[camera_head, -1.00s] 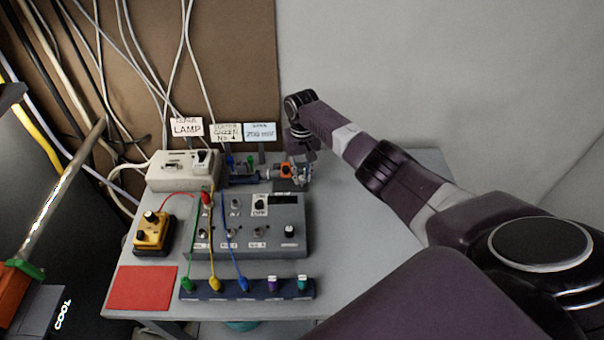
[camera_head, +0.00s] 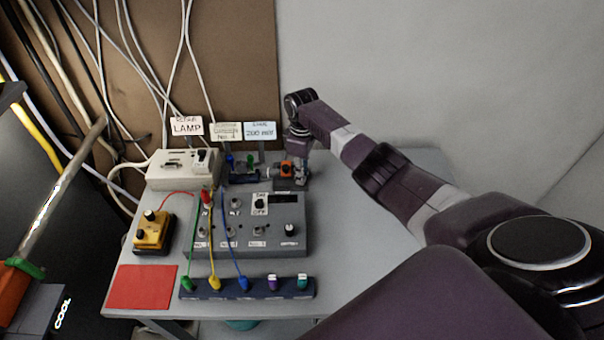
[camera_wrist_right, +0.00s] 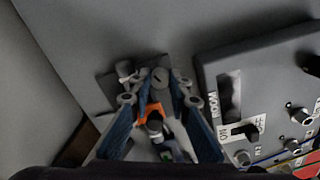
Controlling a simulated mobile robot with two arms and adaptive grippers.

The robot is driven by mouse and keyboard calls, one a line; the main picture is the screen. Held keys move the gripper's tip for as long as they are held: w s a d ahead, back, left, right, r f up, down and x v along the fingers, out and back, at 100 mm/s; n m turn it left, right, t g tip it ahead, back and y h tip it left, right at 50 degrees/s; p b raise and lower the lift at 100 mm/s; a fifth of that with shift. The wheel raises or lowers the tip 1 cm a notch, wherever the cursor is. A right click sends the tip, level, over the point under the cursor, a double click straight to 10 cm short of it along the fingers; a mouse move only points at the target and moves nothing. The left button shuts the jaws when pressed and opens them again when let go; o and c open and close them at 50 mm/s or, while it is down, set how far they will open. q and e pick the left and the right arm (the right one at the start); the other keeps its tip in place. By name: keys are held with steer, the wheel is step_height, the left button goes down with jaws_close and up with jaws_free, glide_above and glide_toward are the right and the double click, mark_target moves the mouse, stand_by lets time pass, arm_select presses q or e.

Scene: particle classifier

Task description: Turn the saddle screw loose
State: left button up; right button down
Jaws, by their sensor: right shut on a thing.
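An orange saddle (camera_head: 287,169) sits on a small dark rail at the back of the table, right of a silver cylinder. My right gripper (camera_head: 302,178) reaches down at the right side of the saddle. In the right wrist view the orange saddle (camera_wrist_right: 153,109) shows between the blue-grey fingers of my right gripper (camera_wrist_right: 160,92). A grey round screw head with a slot, the saddle screw (camera_wrist_right: 160,77), lies between the fingertips, and the gripper is shut on it. The exact contact is hard to see. My left gripper is not in view.
A grey control box (camera_head: 280,245) with knobs stands in front of the rail. A white lamp box (camera_head: 165,183), a yellow box (camera_head: 152,236), a red mat (camera_head: 140,290) and a socket strip (camera_head: 258,291) with cables lie left and front. The table's right side is clear.

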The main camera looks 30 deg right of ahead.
steer(key=n, duration=0.4)
steer(key=shift+n, duration=0.3)
steer(key=shift+n+b, duration=0.55)
steer(key=shift+n, duration=2.05)
steer(key=shift+r, duration=0.1)
steer(key=shift+w, duration=0.1)
steer(key=c, duration=2.1)
jaws_free()
step_height(320, 180, up, 12)
